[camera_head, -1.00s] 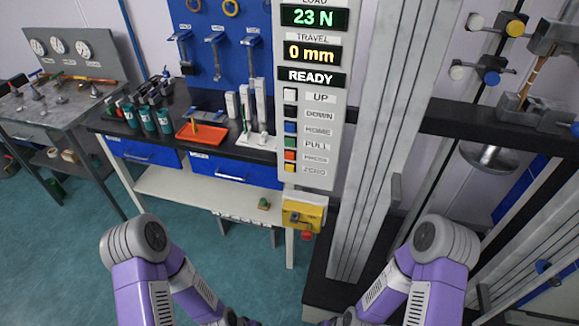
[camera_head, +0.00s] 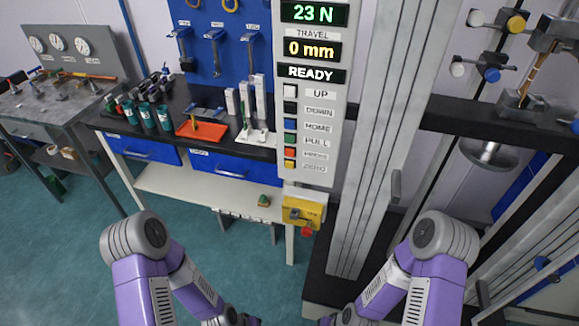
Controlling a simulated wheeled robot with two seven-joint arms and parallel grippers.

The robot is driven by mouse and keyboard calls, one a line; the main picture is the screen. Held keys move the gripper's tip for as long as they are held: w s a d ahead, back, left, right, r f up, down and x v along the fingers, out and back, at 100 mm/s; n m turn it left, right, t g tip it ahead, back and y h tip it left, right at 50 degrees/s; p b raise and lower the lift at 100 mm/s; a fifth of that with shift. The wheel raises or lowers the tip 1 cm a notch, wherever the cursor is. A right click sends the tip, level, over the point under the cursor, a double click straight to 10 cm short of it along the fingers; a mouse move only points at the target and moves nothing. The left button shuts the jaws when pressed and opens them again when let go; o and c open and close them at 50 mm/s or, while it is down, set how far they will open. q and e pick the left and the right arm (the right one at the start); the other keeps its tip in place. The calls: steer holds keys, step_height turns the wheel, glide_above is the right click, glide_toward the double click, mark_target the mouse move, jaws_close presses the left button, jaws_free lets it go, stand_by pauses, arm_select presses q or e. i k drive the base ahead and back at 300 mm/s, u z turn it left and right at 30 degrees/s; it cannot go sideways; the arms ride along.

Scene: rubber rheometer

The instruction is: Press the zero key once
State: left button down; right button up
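The control panel (camera_head: 326,120) stands upright near the middle of the view. Its displays read 23 N (camera_head: 313,13), 0 mm (camera_head: 311,49) and READY (camera_head: 311,73). Below them is a column of coloured keys labelled UP, DOWN, HOME, PULL, a blurred label and ZERO. The zero key (camera_head: 289,165) is the yellow one at the bottom. Both my arms come up from the bottom edge, left and right, well below the panel.
A yellow box with a red button (camera_head: 303,212) hangs below the panel. The grey machine column (camera_head: 383,150) rises to the right. A dark bench (camera_head: 262,153) with an orange tray (camera_head: 201,131) and bottles is at left. Floor (camera_head: 70,240) is clear at lower left.

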mark_target(288, 164)
steer(key=u, duration=1.3)
steer(key=k, duration=1)
steer(key=z, duration=1.65)
steer(key=i, duration=0.5)
